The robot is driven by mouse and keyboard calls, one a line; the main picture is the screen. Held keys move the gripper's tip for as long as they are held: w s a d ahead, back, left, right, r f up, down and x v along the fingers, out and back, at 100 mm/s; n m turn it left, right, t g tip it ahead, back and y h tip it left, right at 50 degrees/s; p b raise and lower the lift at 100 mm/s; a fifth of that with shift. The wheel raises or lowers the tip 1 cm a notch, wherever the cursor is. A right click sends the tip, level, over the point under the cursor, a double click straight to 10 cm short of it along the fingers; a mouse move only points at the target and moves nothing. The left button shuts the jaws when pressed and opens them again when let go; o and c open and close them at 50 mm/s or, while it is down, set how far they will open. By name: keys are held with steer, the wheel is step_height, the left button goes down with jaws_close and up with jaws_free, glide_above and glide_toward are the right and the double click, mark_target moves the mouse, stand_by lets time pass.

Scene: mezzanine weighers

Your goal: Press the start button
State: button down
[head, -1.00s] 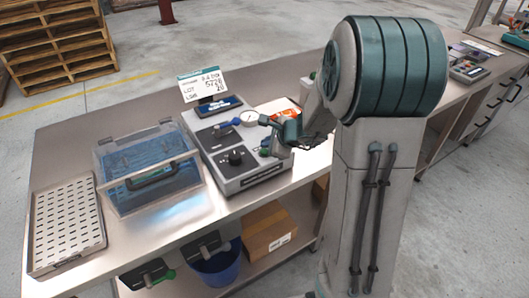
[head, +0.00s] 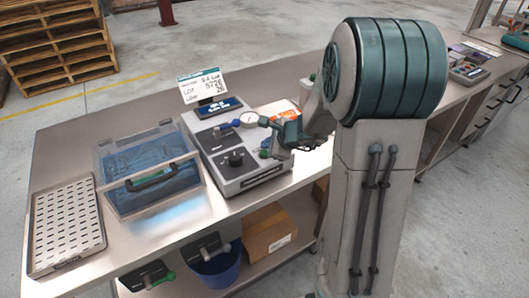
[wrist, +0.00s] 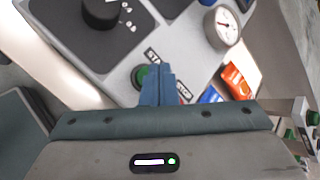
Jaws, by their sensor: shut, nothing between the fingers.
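The green start button (wrist: 139,76) sits on the sloped grey panel of the bench machine (wrist: 180,45), beside a partly covered label. It also shows in the head view (head: 264,153). My gripper (wrist: 160,70) has its blue fingers together and empty. In the wrist view the fingers overlap the button's right side and hide part of it and of the label. I cannot tell whether they touch it. In the head view my gripper (head: 276,145) hangs over the right front of the machine, close to the button.
The machine carries a black knob (head: 235,159), a dial gauge (head: 249,119) and a display (head: 218,107). A clear lidded box (head: 150,170) and a perforated tray (head: 67,227) stand to its left. An orange object (wrist: 238,80) lies to its right. Bare bench lies in front.

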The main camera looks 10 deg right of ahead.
steer(key=shift+f, duration=0.1)
stand_by(0.7)
steer(key=shift+f+b, duration=0.35)
steer(key=shift+b, duration=0.35)
steer(key=shift+f+b, duration=0.45)
steer(key=shift+b, duration=0.05)
stand_by(0.4)
steer(key=shift+r, duration=0.15)
stand_by(0.3)
steer(key=shift+r+p, duration=0.6)
steer(key=shift+r, duration=0.15)
step_height(320, 180, up, 5)
steer(key=p, duration=0.4)
stand_by(0.4)
